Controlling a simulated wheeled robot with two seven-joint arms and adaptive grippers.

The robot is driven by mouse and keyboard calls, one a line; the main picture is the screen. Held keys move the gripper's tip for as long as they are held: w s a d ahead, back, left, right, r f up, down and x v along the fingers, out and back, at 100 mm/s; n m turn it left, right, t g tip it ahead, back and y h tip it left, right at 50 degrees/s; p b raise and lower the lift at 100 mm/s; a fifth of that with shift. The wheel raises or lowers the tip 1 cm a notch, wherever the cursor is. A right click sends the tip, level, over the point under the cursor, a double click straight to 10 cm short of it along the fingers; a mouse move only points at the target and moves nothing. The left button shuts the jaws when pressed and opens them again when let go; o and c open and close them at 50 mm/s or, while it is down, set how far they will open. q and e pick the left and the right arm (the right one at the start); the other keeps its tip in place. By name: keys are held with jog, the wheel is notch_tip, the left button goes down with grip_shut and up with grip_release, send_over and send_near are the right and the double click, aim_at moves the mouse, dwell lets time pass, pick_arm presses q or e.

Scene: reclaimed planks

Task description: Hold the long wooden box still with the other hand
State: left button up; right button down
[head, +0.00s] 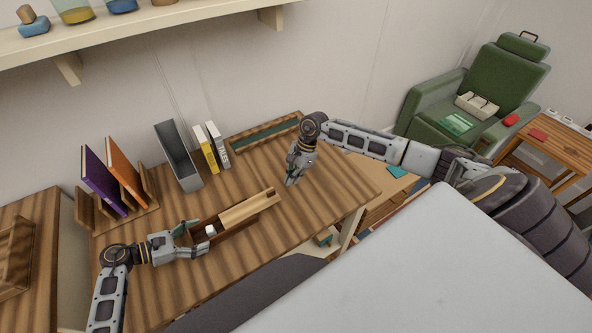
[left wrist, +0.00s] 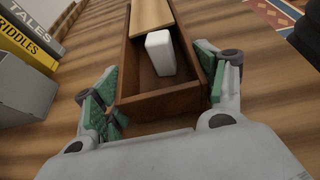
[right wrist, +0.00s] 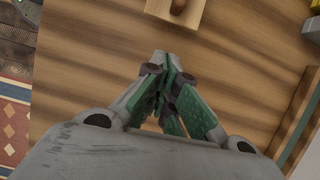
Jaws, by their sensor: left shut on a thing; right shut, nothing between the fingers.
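The long wooden box (head: 232,229) lies on the plank table, slanting up to the right. Its light wooden lid (head: 248,208) is slid partly out toward the right end, so the left end is open. A small white block (head: 211,231) sits in the open part; the left wrist view shows it as a white block (left wrist: 160,53) too. My left gripper (head: 193,237) is shut on the box's left end, with one green finger pad on each side wall. My right gripper (head: 291,181) is shut and empty above the table, beyond the lid's right end and apart from it.
A rack with a purple book (head: 103,181) and an orange book (head: 126,171) stands at the left. A grey file holder (head: 178,157), yellow book (head: 206,150) and white book (head: 218,145) stand behind the box. A green-lined tray (head: 265,135) lies at the back. The table's right part is clear.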

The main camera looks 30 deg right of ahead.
aim_at(255, 205)
jog(key=shift+a+r, duration=0.15)
jog(key=shift+a, duration=1.8)
jog(key=a, duration=1.1)
jog(key=shift+s+a, duration=0.1)
jog(key=shift+a, duration=0.2)
jog(key=shift+d, duration=0.55)
jog(key=d, duration=0.4)
jog(key=shift+w+d+r, duration=0.1)
jog(key=shift+w+r, duration=0.05)
jog(key=shift+w, duration=0.05)
jog(key=v, duration=0.9)
jog(key=shift+r, duration=0.35)
jog(key=shift+d+f, duration=0.1)
